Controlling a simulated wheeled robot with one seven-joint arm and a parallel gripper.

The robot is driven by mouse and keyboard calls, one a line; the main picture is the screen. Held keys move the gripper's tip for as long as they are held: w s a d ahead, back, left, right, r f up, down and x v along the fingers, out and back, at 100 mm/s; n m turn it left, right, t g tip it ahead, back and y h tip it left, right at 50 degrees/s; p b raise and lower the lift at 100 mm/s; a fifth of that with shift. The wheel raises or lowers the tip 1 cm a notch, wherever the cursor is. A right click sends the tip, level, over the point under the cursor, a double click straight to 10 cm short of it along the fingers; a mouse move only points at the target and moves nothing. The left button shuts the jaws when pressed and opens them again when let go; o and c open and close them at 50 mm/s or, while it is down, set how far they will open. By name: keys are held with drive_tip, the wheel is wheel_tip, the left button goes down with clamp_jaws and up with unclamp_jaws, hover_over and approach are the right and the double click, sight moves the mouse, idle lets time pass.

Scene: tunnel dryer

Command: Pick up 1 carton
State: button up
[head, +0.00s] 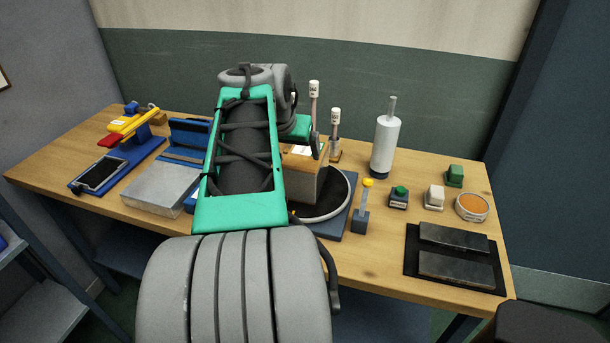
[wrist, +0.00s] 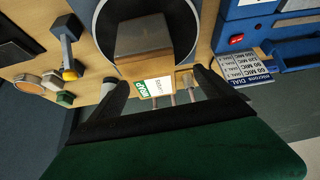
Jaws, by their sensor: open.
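The carton (head: 306,184) is a brown box with a lighter top that carries a white and green label. It sits on a dark round plate with a pale rim (head: 334,207), on a blue base. In the wrist view the carton (wrist: 145,40) shows with its label facing the camera. My gripper (wrist: 155,76) is open, one dark finger on each side of the label end of the carton. No contact with the carton shows, and I cannot tell how far the fingertips are above it. In the head view my arm hides the carton's left part and most of the gripper.
Two slim upright tools (head: 335,130) stand behind the carton, and a white cylinder (head: 385,145) stands to the right. A small yellow-topped lever (head: 361,208) is close to the plate's right. A metal block (head: 160,188) lies to the left. Dark plates (head: 455,268) lie front right.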

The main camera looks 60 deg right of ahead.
sight(306, 155)
drive_tip(key=shift+o, duration=0.6)
drive_tip(key=shift+s+d+m, duration=0.3)
drive_tip(key=shift+s+d, duration=0.45)
drive_tip(key=x, duration=0.6)
drive_tip(key=shift+s+d+f+p, duration=0.1)
drive_tip(key=shift+d+p, duration=0.25)
drive_tip(key=shift+p, duration=0.05)
drive_tip(key=shift+d+f, duration=0.25)
drive_tip(key=shift+f, duration=0.15)
drive_tip(key=shift+c, duration=0.2)
drive_tip(key=c, duration=2)
drive_tip(key=shift+o, duration=0.2)
drive_tip(key=shift+r, duration=0.2)
